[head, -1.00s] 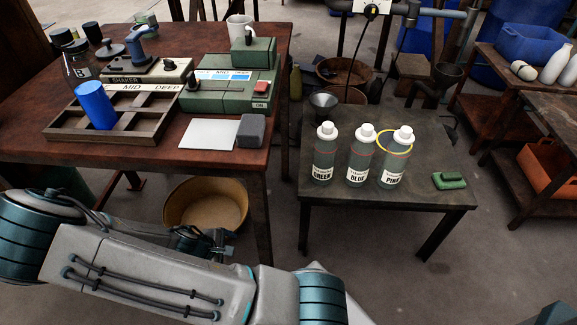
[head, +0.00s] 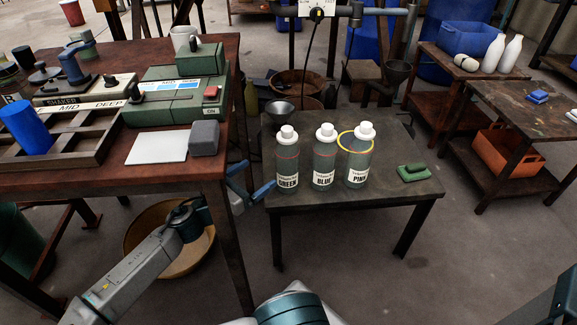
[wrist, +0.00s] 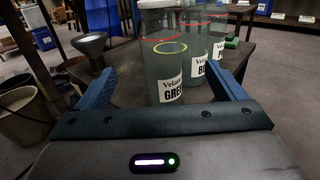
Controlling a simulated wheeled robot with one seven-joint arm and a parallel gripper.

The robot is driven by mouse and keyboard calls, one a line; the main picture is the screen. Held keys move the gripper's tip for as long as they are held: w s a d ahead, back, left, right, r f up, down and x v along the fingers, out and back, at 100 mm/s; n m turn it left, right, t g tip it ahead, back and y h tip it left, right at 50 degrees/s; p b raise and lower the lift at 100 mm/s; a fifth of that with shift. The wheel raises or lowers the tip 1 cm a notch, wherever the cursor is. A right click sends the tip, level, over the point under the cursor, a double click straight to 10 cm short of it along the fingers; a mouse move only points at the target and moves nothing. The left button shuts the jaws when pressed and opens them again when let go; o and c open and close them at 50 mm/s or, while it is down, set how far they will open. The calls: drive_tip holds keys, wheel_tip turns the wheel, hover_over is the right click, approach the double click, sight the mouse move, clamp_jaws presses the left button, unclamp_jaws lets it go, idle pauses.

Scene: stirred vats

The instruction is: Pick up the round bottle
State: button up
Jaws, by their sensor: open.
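Three clear round bottles with white caps stand upright in a row on the low dark table (head: 410,195). From left they are the GREEN bottle (head: 288,162), BLUE bottle (head: 323,161) and PINK bottle (head: 357,163). Each has a red line, and a yellow ring circles the PINK bottle's upper part in the head view. My gripper (head: 252,178) is open with blue fingers at the table's left edge, left of the GREEN bottle. In the wrist view, the GREEN bottle (wrist: 168,75) shows between and beyond the fingers, and a yellow ellipse shows on it. Its top is cut off.
A green block-like item (head: 412,173) lies on the low table's right, and a funnel (head: 280,112) is behind the bottles. The brown workbench (head: 215,170) stands close left of my gripper, holding a grey box (head: 204,138). A tan basin (head: 165,240) is below.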

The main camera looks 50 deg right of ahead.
sight(279, 161)
drive_tip(key=d+b, duration=0.2)
drive_tip(key=d, duration=0.5)
drive_tip(key=shift+d+f, duration=0.1)
drive_tip(key=shift+d, duration=0.2)
drive_tip(key=d+b, duration=0.3)
drive_tip(key=d, duration=0.1)
drive_tip(key=shift+d, duration=0.65)
drive_tip(key=c, duration=1.3)
drive_tip(key=shift+c, duration=0.2)
drive_tip(key=shift+r, duration=0.25)
